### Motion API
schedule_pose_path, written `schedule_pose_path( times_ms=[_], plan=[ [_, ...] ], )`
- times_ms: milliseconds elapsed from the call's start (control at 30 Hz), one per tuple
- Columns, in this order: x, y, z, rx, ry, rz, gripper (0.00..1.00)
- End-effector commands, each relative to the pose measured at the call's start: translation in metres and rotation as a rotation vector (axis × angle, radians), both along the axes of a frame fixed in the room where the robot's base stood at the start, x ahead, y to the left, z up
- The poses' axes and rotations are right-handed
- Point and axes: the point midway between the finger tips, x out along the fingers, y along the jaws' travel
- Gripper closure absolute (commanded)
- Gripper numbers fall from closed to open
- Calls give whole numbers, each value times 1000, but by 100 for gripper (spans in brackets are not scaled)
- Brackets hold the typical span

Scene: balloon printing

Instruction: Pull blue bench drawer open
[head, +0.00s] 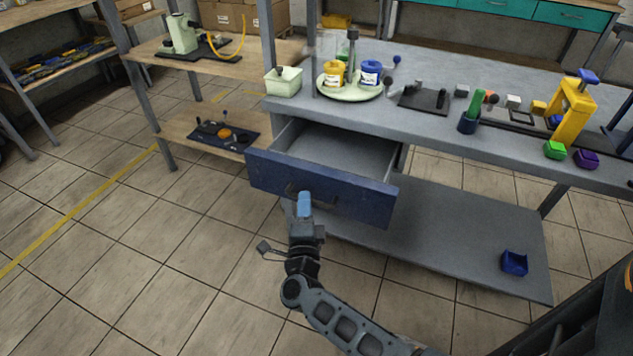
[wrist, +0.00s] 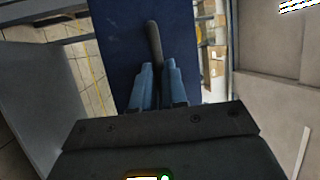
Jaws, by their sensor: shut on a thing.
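The blue bench drawer (head: 345,199) stands pulled out from under the grey bench top, and its grey inside (head: 335,150) shows empty. Its dark handle (head: 325,200) is on the front panel. My gripper (head: 304,203) is at the left part of this handle, with its blue fingers shut on it. In the wrist view the fingers of my gripper (wrist: 158,72) close around the dark handle (wrist: 153,42) against the blue drawer front (wrist: 115,40). The part of the handle between the fingers is hidden.
On the grey bench (head: 420,122) stand a round tray (head: 350,94) with yellow and blue pots, a white bin (head: 283,82) and a yellow press (head: 573,115). A lower shelf (head: 450,240) holds a small blue bin (head: 514,262). The tiled floor at left is clear.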

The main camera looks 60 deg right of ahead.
Motion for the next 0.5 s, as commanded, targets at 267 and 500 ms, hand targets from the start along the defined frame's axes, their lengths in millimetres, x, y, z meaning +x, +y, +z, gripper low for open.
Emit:
schedule_pose_path(
  times_ms=[267,500],
  plan=[
    [-3,34,-2,2,2,0,100],
    [-4,39,-2,2,2,-1,100]
  ],
)
